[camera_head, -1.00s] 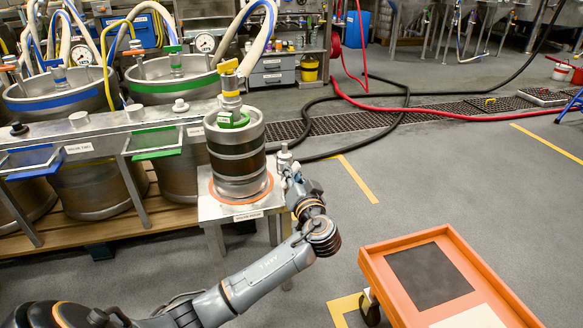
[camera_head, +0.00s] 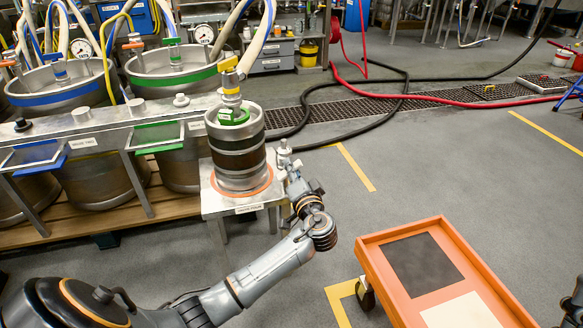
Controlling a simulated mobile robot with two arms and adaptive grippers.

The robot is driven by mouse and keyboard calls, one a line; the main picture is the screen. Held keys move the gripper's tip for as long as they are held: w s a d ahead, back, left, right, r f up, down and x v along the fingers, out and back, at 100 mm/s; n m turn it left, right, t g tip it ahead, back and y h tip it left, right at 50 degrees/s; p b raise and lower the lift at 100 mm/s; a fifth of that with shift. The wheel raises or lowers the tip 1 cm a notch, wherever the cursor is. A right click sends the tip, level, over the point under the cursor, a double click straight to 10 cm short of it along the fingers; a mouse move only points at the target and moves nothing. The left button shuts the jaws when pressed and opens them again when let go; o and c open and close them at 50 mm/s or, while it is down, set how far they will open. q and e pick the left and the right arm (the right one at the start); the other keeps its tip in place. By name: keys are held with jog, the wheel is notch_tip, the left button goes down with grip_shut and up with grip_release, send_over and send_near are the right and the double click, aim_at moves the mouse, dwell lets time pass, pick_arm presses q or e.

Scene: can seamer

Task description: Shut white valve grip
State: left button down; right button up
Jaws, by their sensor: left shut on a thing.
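A small pale valve fitting (camera_head: 284,147) stands at the right edge of the steel stand, beside the keg. It looks like the white valve grip, but it is too small to make out its handle position. My left gripper (camera_head: 288,165) reaches up to it from below and is shut on it. The fingers partly hide the fitting. The steel keg (camera_head: 237,158) stands upright on the stand (camera_head: 247,202), with a green collar (camera_head: 233,117) and a yellow-handled coupler (camera_head: 230,79) on top. My right gripper does not show.
Two steel vessels with blue (camera_head: 59,98) and green (camera_head: 170,78) bands stand at the left behind a rail. An orange-rimmed cart (camera_head: 445,285) stands at the lower right. Black (camera_head: 385,130) and red (camera_head: 430,98) hoses cross the floor. Floor between stand and cart is clear.

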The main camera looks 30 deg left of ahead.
pick_arm(q)
jog(key=c, duration=1.4)
grip_release()
jog(key=v, duration=1.2)
